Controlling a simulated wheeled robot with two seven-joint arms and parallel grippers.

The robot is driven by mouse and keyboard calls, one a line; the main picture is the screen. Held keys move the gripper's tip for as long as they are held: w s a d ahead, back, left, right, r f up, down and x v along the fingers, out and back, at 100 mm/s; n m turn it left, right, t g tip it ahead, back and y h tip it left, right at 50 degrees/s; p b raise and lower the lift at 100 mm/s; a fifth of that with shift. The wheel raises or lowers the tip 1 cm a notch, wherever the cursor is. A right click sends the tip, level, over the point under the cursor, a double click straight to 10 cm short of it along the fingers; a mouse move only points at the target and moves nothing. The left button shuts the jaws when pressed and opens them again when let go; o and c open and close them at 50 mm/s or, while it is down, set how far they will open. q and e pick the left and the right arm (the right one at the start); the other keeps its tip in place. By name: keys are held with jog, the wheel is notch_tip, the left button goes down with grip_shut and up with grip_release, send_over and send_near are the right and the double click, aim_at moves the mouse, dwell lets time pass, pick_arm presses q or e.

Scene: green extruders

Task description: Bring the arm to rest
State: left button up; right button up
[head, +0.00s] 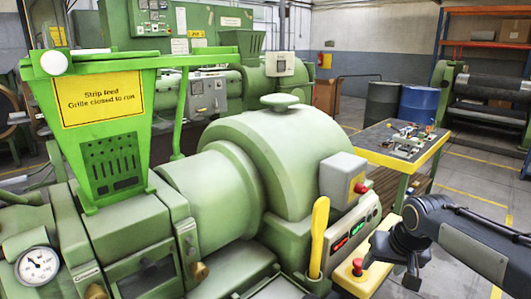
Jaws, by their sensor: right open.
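My right arm (460,235) comes in from the right edge, dark and grey. Its dark gripper (402,262) points downward at the lower right, open, with no object seen in it. It is just right of a yellow box with a red mushroom button (357,266) and in front of the green extruder (290,155); I cannot tell whether it touches the box. A yellow lever (318,237) stands upright on the extruder's near side, left of the gripper. My left gripper is out of view.
The green hopper (100,150) bears a yellow sign (103,95). A grey box with a red button (343,181) sits above a lit panel (350,235). A yellow-edged table (430,155) with small parts, drums (418,104) and a roller machine (490,90) stand behind. Floor shows at right.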

jog(key=s+a+f+y, duration=0.1)
jog(key=s+a, duration=0.3)
jog(key=s, duration=0.8)
jog(key=s+a+f+n+t+y, duration=0.1)
jog(key=s+a+f+y, duration=0.1)
jog(key=s, duration=1)
jog(key=shift+s+a+f, duration=0.35)
jog(key=shift+a+f, duration=0.5)
jog(key=shift+f, duration=0.1)
